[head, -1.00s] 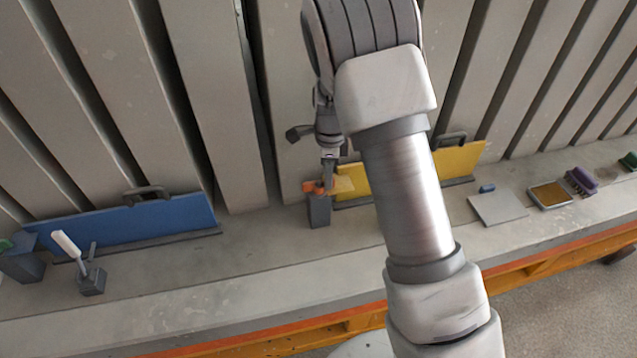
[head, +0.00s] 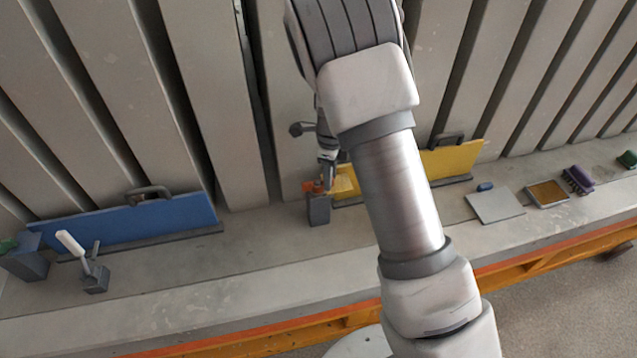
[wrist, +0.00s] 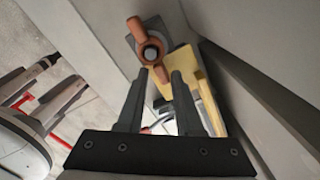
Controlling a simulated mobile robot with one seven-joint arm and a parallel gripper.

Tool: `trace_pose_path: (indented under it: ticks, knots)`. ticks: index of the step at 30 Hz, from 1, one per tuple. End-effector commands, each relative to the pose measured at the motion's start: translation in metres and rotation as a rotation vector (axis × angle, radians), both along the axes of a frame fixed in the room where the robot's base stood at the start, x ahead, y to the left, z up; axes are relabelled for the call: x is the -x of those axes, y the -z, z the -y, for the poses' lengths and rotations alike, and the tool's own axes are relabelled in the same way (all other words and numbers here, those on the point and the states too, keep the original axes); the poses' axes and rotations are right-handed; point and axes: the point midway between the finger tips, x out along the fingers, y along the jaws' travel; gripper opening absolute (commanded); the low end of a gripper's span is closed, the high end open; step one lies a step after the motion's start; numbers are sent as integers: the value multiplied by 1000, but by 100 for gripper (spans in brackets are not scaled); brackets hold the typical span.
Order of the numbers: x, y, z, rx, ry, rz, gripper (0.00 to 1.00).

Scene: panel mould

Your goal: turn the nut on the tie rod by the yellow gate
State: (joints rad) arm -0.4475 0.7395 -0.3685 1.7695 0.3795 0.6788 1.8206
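One arm points down between my fingertips. In the head view the nut (head: 309,187) sits on a dark grey block (head: 319,211) at the left end of the yellow gate (head: 452,160). The yellow gate also shows in the wrist view (wrist: 205,100), right of the nut. My gripper (wrist: 161,73) is open at the nut, its fingers apart on either side of that arm. Whether a finger touches it I cannot tell. My arm hides the gate's middle.
A blue gate (head: 130,218) stands at the left, with a white-handled lever on a block (head: 95,280) before it. A grey plate (head: 495,206), a framed tray (head: 547,194) and a purple brush-like thing (head: 578,180) lie at the right. Grey walls stand close behind the gates.

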Motion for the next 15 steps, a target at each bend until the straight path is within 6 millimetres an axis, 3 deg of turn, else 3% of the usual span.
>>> trace_pose_path:
  ticks: [1,15]
  knots:
    - [13,5,-11,-13,-12,-38,62]
    - [10,3,-9,-11,-13,-32,62]
